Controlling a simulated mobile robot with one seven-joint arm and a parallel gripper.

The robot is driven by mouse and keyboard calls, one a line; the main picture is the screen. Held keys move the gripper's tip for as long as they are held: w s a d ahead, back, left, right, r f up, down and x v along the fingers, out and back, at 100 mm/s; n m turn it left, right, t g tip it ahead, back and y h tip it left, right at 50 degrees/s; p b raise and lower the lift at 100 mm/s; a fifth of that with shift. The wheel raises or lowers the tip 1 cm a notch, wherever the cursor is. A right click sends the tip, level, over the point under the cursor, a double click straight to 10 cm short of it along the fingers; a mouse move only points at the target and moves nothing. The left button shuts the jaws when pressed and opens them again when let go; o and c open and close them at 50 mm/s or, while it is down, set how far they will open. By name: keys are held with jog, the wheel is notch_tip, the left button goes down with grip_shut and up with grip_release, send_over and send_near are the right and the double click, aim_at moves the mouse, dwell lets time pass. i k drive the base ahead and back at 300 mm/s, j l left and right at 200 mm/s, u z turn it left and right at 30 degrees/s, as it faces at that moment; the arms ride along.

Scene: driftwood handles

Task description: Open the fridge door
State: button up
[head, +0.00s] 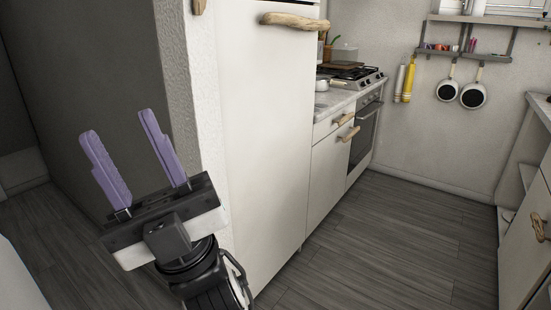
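A tall white door (267,115), which looks like the fridge door, stands right of a textured wall edge and appears closed. A driftwood handle (295,21) lies across its upper part, near the top of the picture. My gripper (118,124) is at the lower left, with its two purple fingers pointing up and spread apart. It is open and empty, left of the door, below the handle and apart from it.
A textured wall edge (190,85) stands between my gripper and the door. A counter (340,99) with drawers and a stove (352,75) lies beyond the door. Another cabinet (525,240) stands at the right. The wooden floor (390,250) between is clear.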

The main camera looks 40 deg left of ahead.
aim_at(267, 68)
jog(key=u, duration=2.9)
jog(key=l+u, duration=0.25)
jog(key=u, duration=0.2)
jog(key=l+u, duration=0.25)
jog(key=u, duration=0.25)
jog(key=k+l+u, duration=0.3)
jog(key=l+u, duration=0.2)
jog(key=k+l+u, duration=0.5)
jog(key=l, duration=0.15)
jog(key=k+l+u, duration=0.3)
jog(key=l+u, duration=0.2)
jog(key=k+l+u, duration=0.1)
jog(key=k+u, duration=0.55)
jog(key=k, duration=0.65)
